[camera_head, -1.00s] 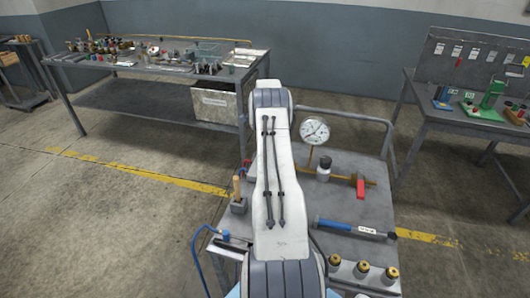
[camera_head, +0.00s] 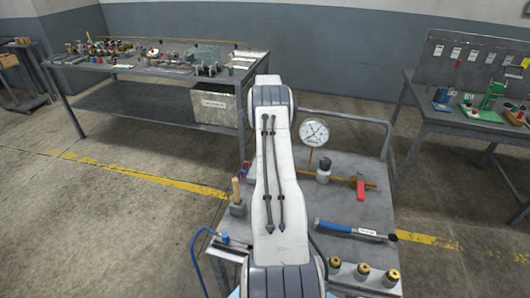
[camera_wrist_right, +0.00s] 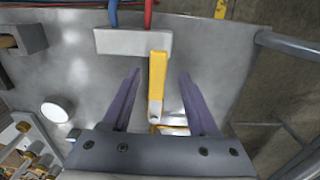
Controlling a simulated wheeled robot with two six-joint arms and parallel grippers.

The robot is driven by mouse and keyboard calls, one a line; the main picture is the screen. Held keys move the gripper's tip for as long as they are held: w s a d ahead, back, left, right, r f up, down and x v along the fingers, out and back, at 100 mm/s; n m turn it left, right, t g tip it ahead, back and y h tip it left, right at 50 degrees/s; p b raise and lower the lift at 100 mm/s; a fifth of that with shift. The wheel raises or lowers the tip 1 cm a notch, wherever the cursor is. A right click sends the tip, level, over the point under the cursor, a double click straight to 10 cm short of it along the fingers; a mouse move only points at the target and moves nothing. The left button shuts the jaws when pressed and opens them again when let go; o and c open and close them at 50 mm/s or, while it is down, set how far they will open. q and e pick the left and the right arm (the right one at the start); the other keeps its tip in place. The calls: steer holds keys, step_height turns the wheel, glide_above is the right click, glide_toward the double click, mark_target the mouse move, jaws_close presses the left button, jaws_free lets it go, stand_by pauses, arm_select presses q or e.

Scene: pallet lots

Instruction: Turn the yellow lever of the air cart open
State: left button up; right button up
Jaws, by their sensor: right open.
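The yellow lever (camera_wrist_right: 157,75) shows in the right wrist view, running up from a small metal pivot at its lower end to a pale block (camera_wrist_right: 122,42). My right gripper (camera_wrist_right: 160,74) is open, its two dark purple fingers one on each side of the lever, with a visible gap on both sides. In the head view my own white arm covers the middle of the air cart (camera_head: 350,212), and the lever and right gripper do not show there. My left gripper is not in view.
A blue hose (camera_head: 197,262) hangs at the left. Workbenches (camera_head: 150,70) stand behind, with open floor between.

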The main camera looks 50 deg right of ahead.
step_height(320, 180, up, 8)
steer(key=shift+b, duration=0.35)
stand_by(0.4)
